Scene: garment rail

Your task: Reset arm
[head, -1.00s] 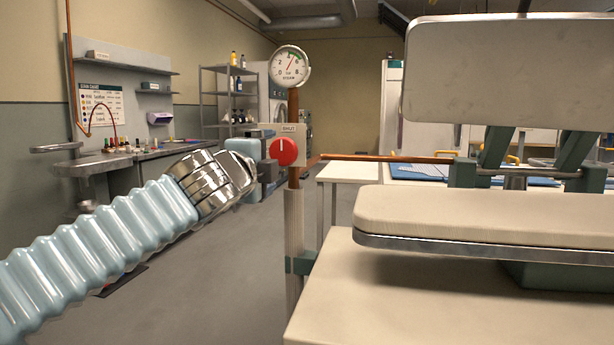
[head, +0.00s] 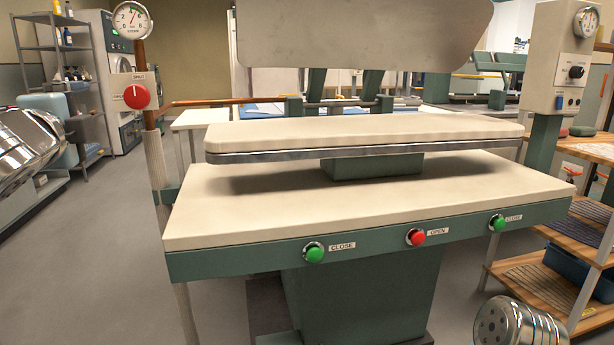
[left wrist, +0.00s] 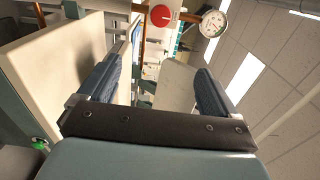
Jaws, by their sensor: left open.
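In the left wrist view, the two dark-padded fingers of my left gripper (left wrist: 160,68) stand wide apart. Nothing is held between them. A chrome link of my right arm shows at the bottom right, in front of the press, and the right gripper is not visible. The steam press (head: 370,210) stands ahead with its upper plate raised above the padded board (head: 365,135).
A red knob (head: 137,96) and a steam gauge (head: 131,20) are on a post left of the press; the knob also shows in the left wrist view (left wrist: 161,15). A control box (head: 566,75) and wooden shelves (head: 560,285) stand at right. Floor (head: 85,250) at left is clear.

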